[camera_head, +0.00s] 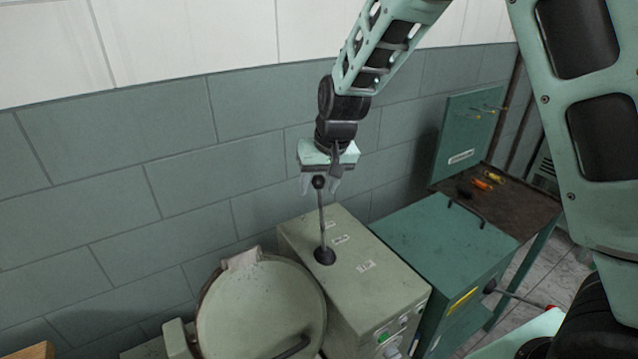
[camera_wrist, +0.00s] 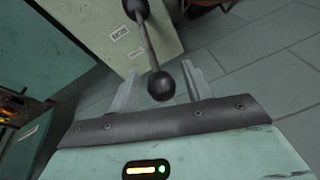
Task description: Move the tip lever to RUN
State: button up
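The tip lever (camera_head: 322,222) is a thin rod with a black ball knob, rising from a black boot on top of a pale grey-green box (camera_head: 350,262). It stands nearly upright in the head view. Small labels lie along the box top; I cannot read them surely. My gripper (camera_head: 319,188) points down over the lever's top, its fingers open on either side of the knob. In the wrist view the knob (camera_wrist: 161,86) sits between the spread fingers of my gripper (camera_wrist: 160,70), with visible gaps on both sides.
A round lidded drum (camera_head: 262,310) stands left of the box. A teal cabinet (camera_head: 440,245) with a handle stands close on the right, with a rod (camera_head: 520,298) sticking out. A dark bench (camera_head: 510,205) with tools is farther right. The tiled wall is behind.

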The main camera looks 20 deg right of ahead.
jog(key=b+v, duration=0.3)
jog(key=v, duration=1.4)
jog(key=shift+r, duration=0.15)
jog(key=shift+s, duration=0.1)
jog(key=s+a+f+n+g+b, duration=0.1)
jog(key=s+a+f+n, duration=0.1)
jog(key=s+a+f, duration=0.45)
jog(key=s+a+f+n+g+b, duration=0.1)
jog(key=s+a+f+n, duration=0.25)
jog(key=s, duration=0.55)
jog(key=s+f+n, duration=0.3)
jog(key=s+f, duration=0.4)
jog(key=s, duration=0.5)
jog(key=shift+s+d+f+g+h, duration=0.2)
jog(key=shift+d+f+g+h, duration=0.05)
jog(key=shift+d+g+h, duration=0.15)
dwell(0.8)
